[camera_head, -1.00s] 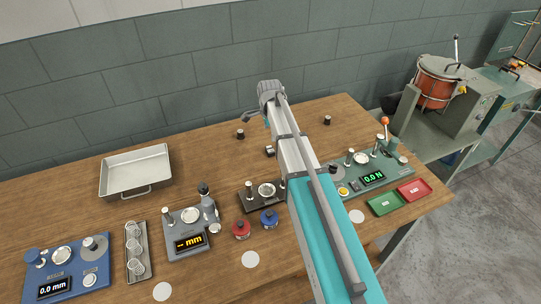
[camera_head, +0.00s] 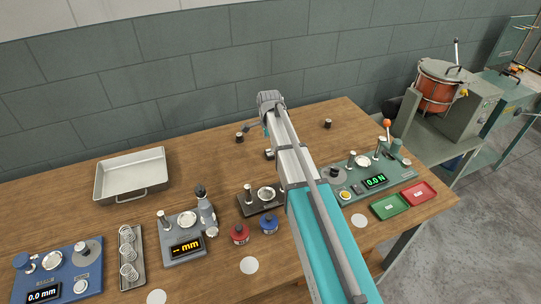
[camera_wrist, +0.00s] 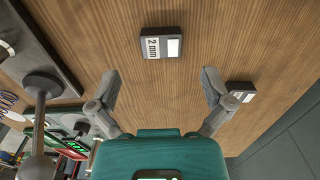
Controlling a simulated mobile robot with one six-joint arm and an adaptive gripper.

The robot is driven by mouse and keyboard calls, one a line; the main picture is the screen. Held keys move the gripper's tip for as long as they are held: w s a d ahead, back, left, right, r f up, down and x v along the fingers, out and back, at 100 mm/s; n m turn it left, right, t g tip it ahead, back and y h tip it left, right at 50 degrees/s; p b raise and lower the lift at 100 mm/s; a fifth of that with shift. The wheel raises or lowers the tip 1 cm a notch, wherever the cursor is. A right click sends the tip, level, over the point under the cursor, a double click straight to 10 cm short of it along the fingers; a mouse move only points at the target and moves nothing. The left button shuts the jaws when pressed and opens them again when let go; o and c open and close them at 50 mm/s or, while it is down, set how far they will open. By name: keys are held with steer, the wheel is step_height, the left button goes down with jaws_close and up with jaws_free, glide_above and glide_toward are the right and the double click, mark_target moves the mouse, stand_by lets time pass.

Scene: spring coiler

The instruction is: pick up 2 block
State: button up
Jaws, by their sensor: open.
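The 2 mm block (camera_wrist: 160,43) is a small dark block with a white label, lying on the wooden table near the top of the wrist view. My gripper (camera_wrist: 160,84) is open and empty. Its two fingers are spread apart, and the block lies ahead of the gap between them, not touching either finger. In the head view my arm reaches over the table, and a small dark block (camera_head: 268,154) shows partly hidden beside it. I cannot read its label there.
Another labelled block (camera_wrist: 241,92) lies just beyond the right finger. A dark stand (camera_wrist: 40,50) with a post is at the left. In the head view, further blocks (camera_head: 327,124) (camera_head: 239,137), a metal tray (camera_head: 131,175) and a green force tester (camera_head: 365,174) share the table.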

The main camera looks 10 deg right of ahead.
mark_target(270, 152)
steer(key=shift+f, duration=0.1)
steer(key=shift+w+f+b, duration=0.1)
steer(key=shift+f+b, duration=2.4)
steer(key=shift+b, duration=0.1)
steer(key=c, duration=1.3)
steer(key=shift+c, duration=0.2)
steer(key=shift+r, duration=0.1)
